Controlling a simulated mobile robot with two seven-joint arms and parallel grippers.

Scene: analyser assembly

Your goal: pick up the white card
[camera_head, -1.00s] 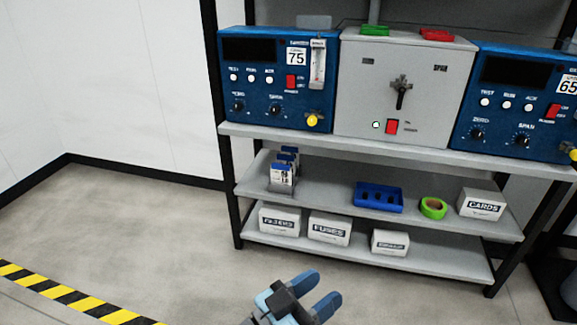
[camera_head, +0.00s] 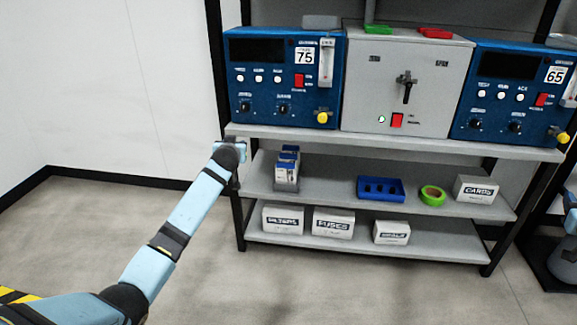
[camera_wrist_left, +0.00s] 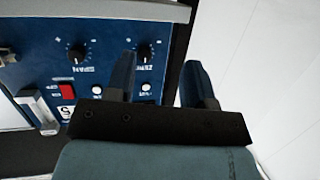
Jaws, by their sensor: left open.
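I cannot single out one loose white card. A white card reading 75 (camera_head: 306,56) is on the left blue analyser (camera_head: 262,104), and one reading 65 (camera_head: 556,74) is on the right analyser. Several blue-and-white cards (camera_head: 287,168) stand in a rack at the left of the middle shelf. My left gripper (camera_head: 232,148) is at the upper shelf's left end, left of the rack. In the left wrist view my left gripper (camera_wrist_left: 158,75) is open and empty, with the left analyser (camera_wrist_left: 30,75) behind one finger. My right gripper is not seen.
A grey box (camera_head: 406,85) with a black handle stands between the analysers. The middle shelf (camera_head: 330,190) also holds a blue tray (camera_head: 380,198), green tape (camera_head: 432,195) and a CARDS box (camera_head: 476,189). Labelled white boxes (camera_head: 333,223) stand below. A black rack post (camera_head: 238,215) stands beside my gripper.

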